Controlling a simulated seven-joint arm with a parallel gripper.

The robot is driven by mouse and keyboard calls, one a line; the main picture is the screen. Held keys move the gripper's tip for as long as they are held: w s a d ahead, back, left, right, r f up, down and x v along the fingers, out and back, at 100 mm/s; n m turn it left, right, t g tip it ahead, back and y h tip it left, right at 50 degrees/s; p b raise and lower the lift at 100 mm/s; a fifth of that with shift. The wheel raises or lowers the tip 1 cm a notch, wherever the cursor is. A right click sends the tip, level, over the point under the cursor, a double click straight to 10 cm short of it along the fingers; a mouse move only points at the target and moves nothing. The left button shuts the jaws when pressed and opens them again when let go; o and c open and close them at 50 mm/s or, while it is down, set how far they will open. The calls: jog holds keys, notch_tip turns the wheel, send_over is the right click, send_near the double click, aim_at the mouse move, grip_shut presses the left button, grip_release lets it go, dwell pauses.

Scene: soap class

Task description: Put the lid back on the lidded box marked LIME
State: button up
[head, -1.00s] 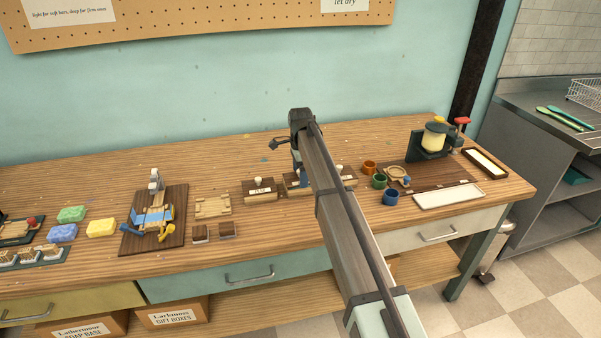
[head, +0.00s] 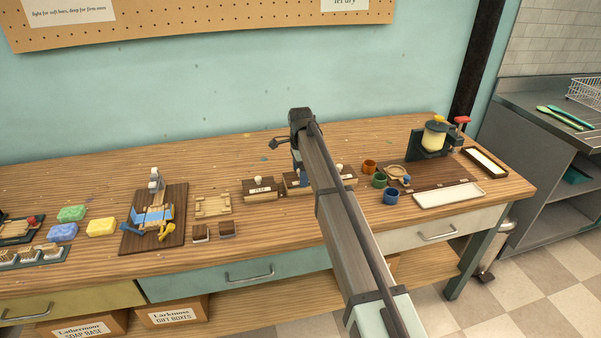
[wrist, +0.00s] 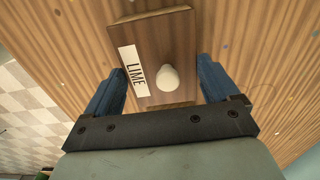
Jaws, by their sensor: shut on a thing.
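In the wrist view, a brown wooden lid with a pale round knob (wrist: 167,78) lies between my fingers. A white label reading LIME (wrist: 133,72) shows along its left side. My gripper (wrist: 160,88) has blue fingers, one on each side of the wood, and is shut on the lid. I cannot tell whether any gap separates lid and box. In the head view, my gripper (head: 302,178) is mostly hidden behind my arm, at a wooden box (head: 291,188) in the row on the bench.
A similar knobbed box (head: 259,190) stands just left, and another wooden piece with a knob (head: 346,175) just right of my arm. Green (head: 379,181), blue (head: 391,197) and orange (head: 369,166) cups stand farther right. A wooden tray (head: 212,206) lies left. The bench behind the boxes is clear.

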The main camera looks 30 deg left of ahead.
jog(key=shift+f, duration=0.3)
dwell(0.8)
jog(key=o, duration=0.8)
jog(key=shift+r, duration=0.1)
jog(key=shift+r, duration=3.35)
grip_shut()
jog(key=shift+f, duration=1.9)
dwell(0.3)
